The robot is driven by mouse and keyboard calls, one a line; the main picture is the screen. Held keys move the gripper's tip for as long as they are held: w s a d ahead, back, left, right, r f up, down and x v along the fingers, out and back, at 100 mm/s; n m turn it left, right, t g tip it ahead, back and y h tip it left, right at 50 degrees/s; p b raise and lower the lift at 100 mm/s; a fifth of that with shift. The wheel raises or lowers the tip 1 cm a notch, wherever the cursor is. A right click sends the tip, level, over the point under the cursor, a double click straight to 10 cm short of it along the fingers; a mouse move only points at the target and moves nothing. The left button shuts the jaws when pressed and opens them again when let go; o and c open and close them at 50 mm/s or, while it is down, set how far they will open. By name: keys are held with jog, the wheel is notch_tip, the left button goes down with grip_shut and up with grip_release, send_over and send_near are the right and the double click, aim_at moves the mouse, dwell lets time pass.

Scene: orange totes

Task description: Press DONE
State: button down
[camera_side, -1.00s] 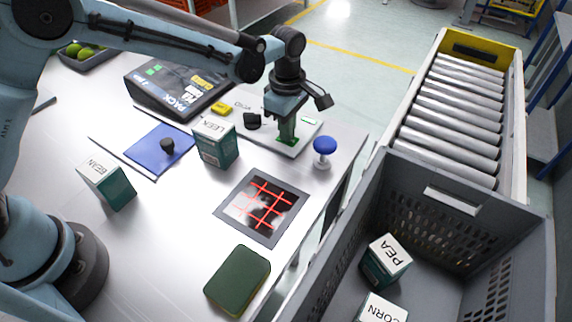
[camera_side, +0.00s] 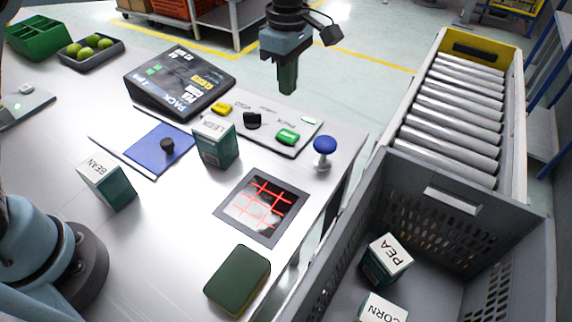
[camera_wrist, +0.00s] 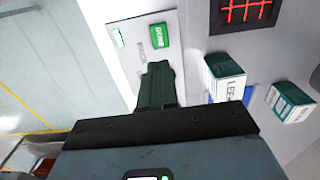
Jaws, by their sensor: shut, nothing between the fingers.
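The green DONE button (camera_side: 288,137) sits on the light control panel (camera_side: 270,146) near the table's right edge. It also shows in the wrist view (camera_wrist: 160,35), where its white lettering can be seen. My gripper (camera_side: 288,90) is shut and empty, pointing down. It hangs well above the panel, apart from the button. In the wrist view its closed green fingers (camera_wrist: 157,72) point toward the panel, close to the button in the picture.
A yellow button (camera_side: 221,108) and a black knob (camera_side: 252,120) share the panel. A LEEK box (camera_side: 216,142) stands in front. A scanner window (camera_side: 262,206) and grey crate (camera_side: 451,200) lie nearer.

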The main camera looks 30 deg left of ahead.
jog(key=shift+r, duration=0.9)
jog(key=s+a+r+m+t, duration=0.4)
jog(key=s+a+m, duration=0.5)
jog(key=a, duration=0.1)
jog(key=s+a+f+m+t, duration=0.3)
jog(key=s+a+f+m, duration=0.2)
jog(key=s+m, duration=0.3)
jog(key=shift+s+a+f+m, duration=0.2)
jog(key=shift+s+m, duration=0.1)
jog(key=shift+m, duration=0.2)
